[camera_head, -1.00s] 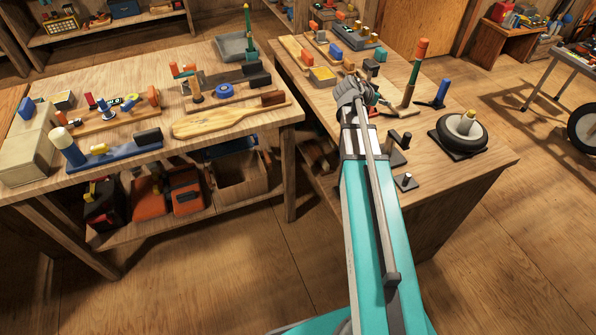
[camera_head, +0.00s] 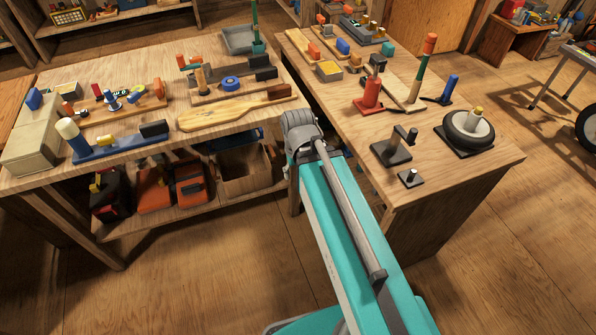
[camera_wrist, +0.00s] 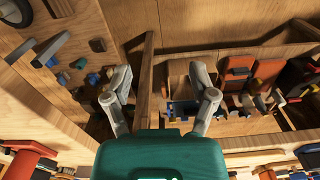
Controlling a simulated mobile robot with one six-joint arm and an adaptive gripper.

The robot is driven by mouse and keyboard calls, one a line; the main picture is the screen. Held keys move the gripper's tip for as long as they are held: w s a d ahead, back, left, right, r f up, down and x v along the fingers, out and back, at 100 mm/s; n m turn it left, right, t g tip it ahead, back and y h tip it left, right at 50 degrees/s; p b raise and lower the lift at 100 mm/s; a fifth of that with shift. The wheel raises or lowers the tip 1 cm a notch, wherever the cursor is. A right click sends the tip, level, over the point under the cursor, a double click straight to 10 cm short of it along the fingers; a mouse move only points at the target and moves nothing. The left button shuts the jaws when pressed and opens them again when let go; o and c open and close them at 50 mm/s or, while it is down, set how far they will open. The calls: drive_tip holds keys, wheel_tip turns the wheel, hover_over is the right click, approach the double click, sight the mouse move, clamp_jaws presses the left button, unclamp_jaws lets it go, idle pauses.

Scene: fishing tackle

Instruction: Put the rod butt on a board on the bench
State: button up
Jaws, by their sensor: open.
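A tall rod piece, which looks like the rod butt (camera_head: 421,72), has an orange top, a green middle and a paler lower part. It stands nearly upright on the right bench (camera_head: 447,173), its foot at the near end of a pale wooden board (camera_head: 394,91). My gripper (camera_wrist: 160,95) is open, with its two grey fingers apart and nothing held between them. In the head view, my wrist is at the gap between the two benches, left of and nearer than the rod piece; the fingers are hidden there.
A red stand (camera_head: 370,93), dark post bases (camera_head: 392,152) and a wheel-like reel (camera_head: 469,129) stand on the right bench. The left bench (camera_head: 170,152) is crowded; a paddle-shaped board (camera_head: 217,113) lies near its front edge. Floor in front is clear.

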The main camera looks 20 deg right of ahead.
drive_tip(key=shift+o, duration=0.5)
drive_tip(key=shift+w+d, duration=0.1)
drive_tip(key=m+t+h, duration=0.5)
drive_tip(key=m+h, duration=0.8)
drive_tip(key=m, duration=0.1)
approach(414, 85)
drive_tip(key=a+r, duration=0.1)
drive_tip(key=a, duration=0.1)
drive_tip(key=shift+s+d, duration=0.2)
drive_tip(key=b+x, duration=0.1)
drive_tip(key=x, duration=0.2)
drive_tip(key=b+x, duration=0.2)
drive_tip(key=x, duration=0.2)
drive_tip(key=shift+d+f, duration=0.2)
drive_tip(key=shift+f, duration=0.1)
drive_tip(key=shift+w+d+f, duration=0.1)
drive_tip(key=shift+d, duration=0.3)
